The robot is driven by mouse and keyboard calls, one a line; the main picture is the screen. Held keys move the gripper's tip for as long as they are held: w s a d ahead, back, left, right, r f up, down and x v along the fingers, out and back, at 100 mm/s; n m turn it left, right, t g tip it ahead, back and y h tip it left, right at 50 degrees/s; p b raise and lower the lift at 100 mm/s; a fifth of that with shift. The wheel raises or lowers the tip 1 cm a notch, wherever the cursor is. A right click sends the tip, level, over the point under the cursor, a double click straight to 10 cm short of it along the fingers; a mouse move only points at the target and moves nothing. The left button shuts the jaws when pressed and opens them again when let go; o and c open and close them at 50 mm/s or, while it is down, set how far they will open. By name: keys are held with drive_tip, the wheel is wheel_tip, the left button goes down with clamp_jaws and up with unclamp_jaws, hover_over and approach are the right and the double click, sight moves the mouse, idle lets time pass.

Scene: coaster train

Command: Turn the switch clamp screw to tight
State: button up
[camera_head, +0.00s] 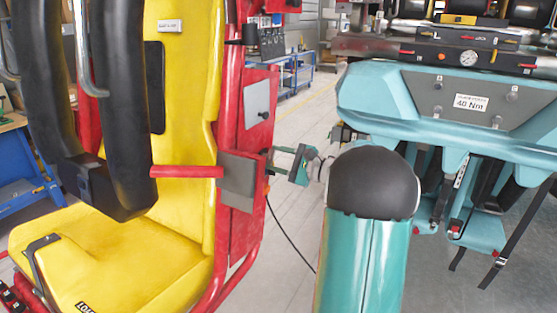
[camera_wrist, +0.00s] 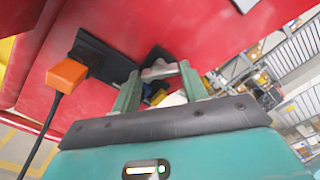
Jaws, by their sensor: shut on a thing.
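My gripper (camera_head: 280,162) reaches left to the side of the red seat frame (camera_head: 258,120). In the wrist view its two green fingers (camera_wrist: 160,80) are shut on a small grey piece (camera_wrist: 160,71), which looks like the switch clamp screw. The piece sits by a black bracket (camera_wrist: 108,58) on the red panel. An orange switch body (camera_wrist: 67,75) with a black cable is left of the fingers. The screw is mostly hidden in the head view, and I cannot tell how tight it is.
A yellow seat (camera_head: 120,250) with black restraints fills the left. A teal seat unit (camera_head: 430,100) with a gauge and a "40 Nm" label stands at the right. A black cable (camera_head: 290,235) hangs below the gripper. The floor between is clear.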

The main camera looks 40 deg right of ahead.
drive_tip(key=shift+m, duration=4)
drive_tip(key=o, duration=1)
drive_tip(key=shift+s, duration=0.1)
drive_tip(key=v, duration=1.3)
drive_tip(key=shift+s, duration=0.3)
